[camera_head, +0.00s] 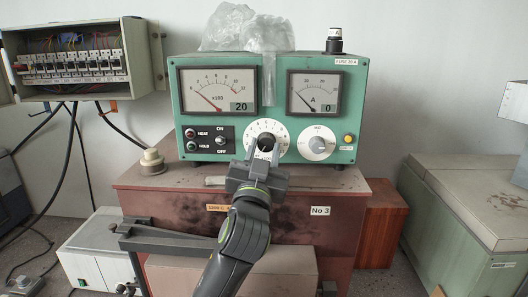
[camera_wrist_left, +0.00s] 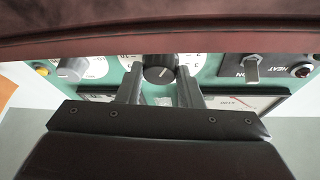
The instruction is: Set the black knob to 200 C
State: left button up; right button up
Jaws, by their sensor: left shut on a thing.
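The black knob (camera_head: 266,141) sits on a round white dial (camera_head: 267,125) low in the middle of the green control box (camera_head: 350,100). My left gripper (camera_head: 262,156) reaches up to it from below and hides the dial's lower part. In the left wrist view, which shows the panel upside down, the gripper's two fingers (camera_wrist_left: 160,76) stand on either side of the black knob (camera_wrist_left: 159,75), shut on it. A white pointer line shows on the knob; the scale value it marks is too small to tell. My right gripper is not in view.
The left meter's display (camera_head: 240,106) reads 20; the right meter's display (camera_head: 328,107) reads 0. A plastic bag (camera_head: 245,30) lies on top. The brown furnace body (camera_head: 300,237) is below.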

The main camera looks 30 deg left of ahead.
pick_arm(q)
jog(key=shift+a+r+m+h+p, duration=0.1)
jog(key=shift+r+m+h+p, duration=0.1)
jog(key=shift+m+p, duration=0.35)
jog(key=shift+r+m+h+p, duration=0.1)
jog(key=shift+m+h+p, duration=0.1)
jog(key=shift+m+p, duration=0.3)
jog(key=m+h+p, duration=0.1)
jog(key=m+p, duration=0.1)
jog(key=m+h+p, duration=0.1)
jog(key=m+p, duration=0.1)
jog(key=shift+s+a+r+h, duration=0.1)
jog(key=shift+h, duration=0.2)
jog(key=shift+m+p, duration=0.45)
jog(key=shift+m, duration=0.3)
jog(key=shift+m+h, duration=0.6)
jog(key=shift+m, duration=0.4)
jog(key=shift+m+g+h, duration=0.4)
jog(key=shift+m+h, duration=0.2)
jog(key=shift+m, duration=1.1)
jog(key=o, duration=1)
jog(key=shift+a+f, duration=0.1)
jog(key=shift+f, duration=0.1)
